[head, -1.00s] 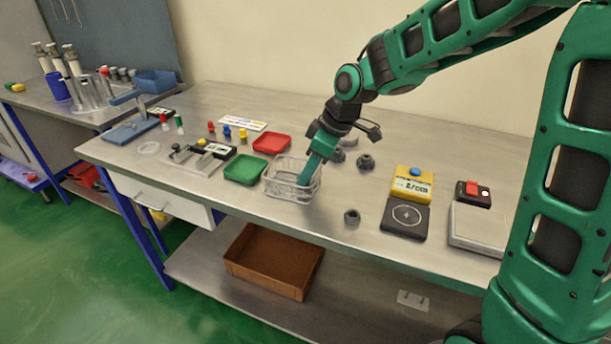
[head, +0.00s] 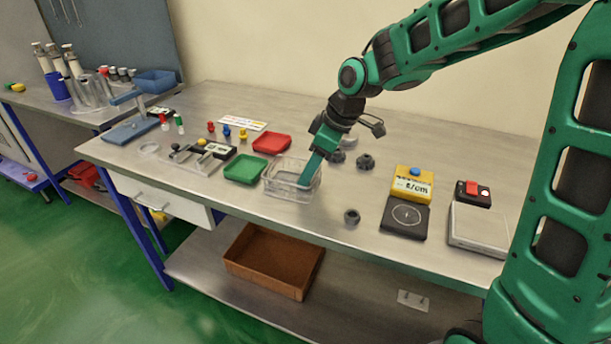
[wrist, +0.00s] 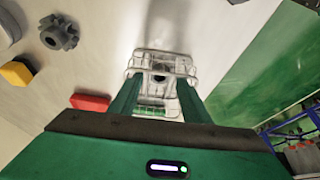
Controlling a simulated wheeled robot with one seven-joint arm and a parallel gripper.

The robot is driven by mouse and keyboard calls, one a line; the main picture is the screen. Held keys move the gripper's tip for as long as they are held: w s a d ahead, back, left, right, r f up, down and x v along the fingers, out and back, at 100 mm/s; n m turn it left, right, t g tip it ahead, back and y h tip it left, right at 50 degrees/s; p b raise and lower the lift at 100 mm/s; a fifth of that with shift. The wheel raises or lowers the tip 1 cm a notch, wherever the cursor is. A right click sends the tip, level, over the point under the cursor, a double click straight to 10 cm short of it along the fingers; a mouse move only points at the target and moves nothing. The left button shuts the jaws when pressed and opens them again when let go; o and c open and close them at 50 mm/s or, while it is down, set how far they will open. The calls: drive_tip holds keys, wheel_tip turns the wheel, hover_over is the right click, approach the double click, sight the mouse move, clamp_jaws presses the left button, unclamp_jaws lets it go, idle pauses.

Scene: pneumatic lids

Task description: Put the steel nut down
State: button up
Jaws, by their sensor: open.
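The clear wire-like basket (head: 280,190) stands near the front edge of the bench. My gripper (head: 306,184) points down at an angle into or just over it. In the wrist view, my gripper's two green fingers (wrist: 157,104) are apart, with the clear basket (wrist: 180,58) beyond them. A small dark piece, seemingly the steel nut (wrist: 160,77), shows inside the basket between the finger lines, with no finger visibly touching it. In the head view the basket wall and my fingers hide it.
A green tray (head: 243,169) and a red tray (head: 270,142) are left of the basket. Dark toothed parts (head: 352,216) (head: 365,162) stand to its right. A yellow device (head: 412,184) and black pad (head: 404,219) are further right. Bare bench lies between.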

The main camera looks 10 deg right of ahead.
drive_tip(key=v, duration=1)
drive_tip(key=s+d+f+m+h, duration=0.1)
drive_tip(key=s+d+m, duration=0.3)
drive_tip(key=s+d, duration=0.2)
drive_tip(key=s+d+f+m+h, duration=0.1)
drive_tip(key=s+d+f+m, duration=0.1)
drive_tip(key=s+d+m, duration=0.3)
drive_tip(key=s+d+f+m+g+h, duration=0.1)
drive_tip(key=s+d+f+m, duration=0.1)
drive_tip(key=s+d+m, duration=0.3)
drive_tip(key=shift+s+d+f, duration=0.1)
drive_tip(key=shift+s+d, duration=0.45)
drive_tip(key=shift+d, duration=0.45)
drive_tip(key=shift+s+d, duration=0.55)
drive_tip(key=shift+d, duration=0.5)
drive_tip(key=shift+s+d+f, duration=0.1)
drive_tip(key=shift+s+d, duration=0.45)
drive_tip(key=shift+d, duration=0.45)
drive_tip(key=s+d+m, duration=0.1)
drive_tip(key=s, duration=0.2)
drive_tip(key=s+d+f+m, duration=0.1)
drive_tip(key=s+m, duration=0.1)
drive_tip(key=s, duration=0.1)
drive_tip(key=s+d+f+m+g, duration=0.1)
drive_tip(key=s, duration=0.2)
drive_tip(key=shift+f+m+h, duration=0.25)
drive_tip(key=shift+m+h, duration=0.05)
drive_tip(key=shift+h, duration=0.1)
